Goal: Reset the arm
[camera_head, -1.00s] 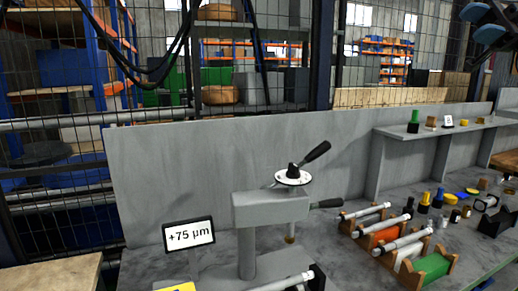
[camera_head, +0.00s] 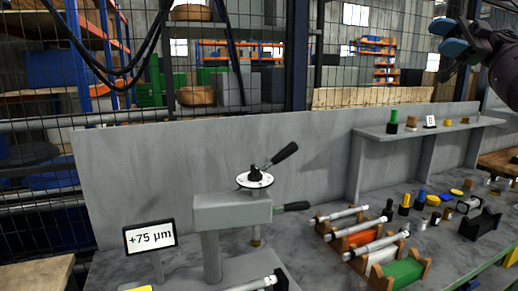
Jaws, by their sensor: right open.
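My right gripper (camera_head: 450,48) shows at the top right edge of the head view, raised above the bench and the shelf. It is open and empty, with blue-grey fingertips pointing left. It touches nothing. My left gripper is not in view. A grey measuring stand (camera_head: 232,211) stands on the bench at the lower middle, with a round white dial (camera_head: 254,180) and a black-handled lever on top. A display (camera_head: 150,238) beside it reads +75 µm.
Wooden racks with metal shafts (camera_head: 376,242) and orange, white and green parts stand right of the stand. Small coloured pieces (camera_head: 420,200) lie further right. A shelf (camera_head: 408,129) carries several small items. A mesh fence (camera_head: 140,80) runs behind the bench.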

